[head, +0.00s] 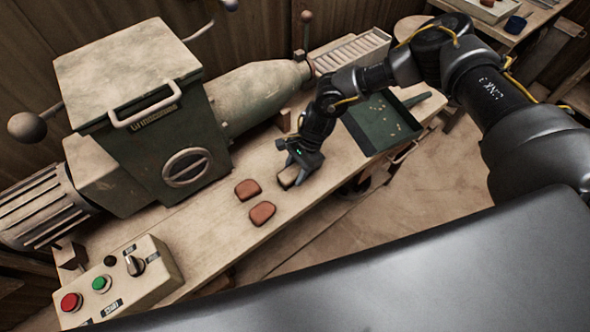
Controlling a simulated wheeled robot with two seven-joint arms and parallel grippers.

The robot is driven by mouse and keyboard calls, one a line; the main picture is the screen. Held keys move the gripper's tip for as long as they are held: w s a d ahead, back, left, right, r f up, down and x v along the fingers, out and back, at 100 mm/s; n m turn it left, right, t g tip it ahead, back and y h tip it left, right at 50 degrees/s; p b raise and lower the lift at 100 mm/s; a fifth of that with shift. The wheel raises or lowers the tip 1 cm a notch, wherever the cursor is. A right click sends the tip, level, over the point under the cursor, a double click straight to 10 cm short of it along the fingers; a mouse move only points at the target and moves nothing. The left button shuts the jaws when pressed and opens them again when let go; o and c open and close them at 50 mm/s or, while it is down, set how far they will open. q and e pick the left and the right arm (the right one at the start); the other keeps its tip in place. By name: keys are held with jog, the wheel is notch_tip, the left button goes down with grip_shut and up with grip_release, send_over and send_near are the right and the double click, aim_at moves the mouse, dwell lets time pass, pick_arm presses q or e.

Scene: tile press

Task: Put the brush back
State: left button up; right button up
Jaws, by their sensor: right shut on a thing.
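My right gripper (297,170) reaches down to the bench from the upper right. It is shut on the brush (288,178), a small pale block with a dark edge, low over or on the wooden bench top; I cannot tell whether it touches the wood. The fingers hide part of the brush. My left gripper is not in view.
Two red-brown tiles (262,213) lie just left of the brush on the bench (215,235). The green press (165,150) stands behind. A dark green tray (382,122) with crumbs is at right, a button box (125,285) at front left.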

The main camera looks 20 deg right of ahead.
jog(key=o, duration=0.9)
jog(key=shift+f, duration=0.15)
jog(key=shift+o, duration=0.2)
jog(key=shift+r, duration=0.25)
jog(key=shift+w+d+r, duration=0.1)
jog(key=shift+d+r, duration=0.05)
jog(key=shift+r, duration=0.05)
jog(key=b+v, duration=0.2)
jog(key=v, duration=0.9)
jog(key=shift+r, duration=0.2)
jog(key=shift+d, duration=0.1)
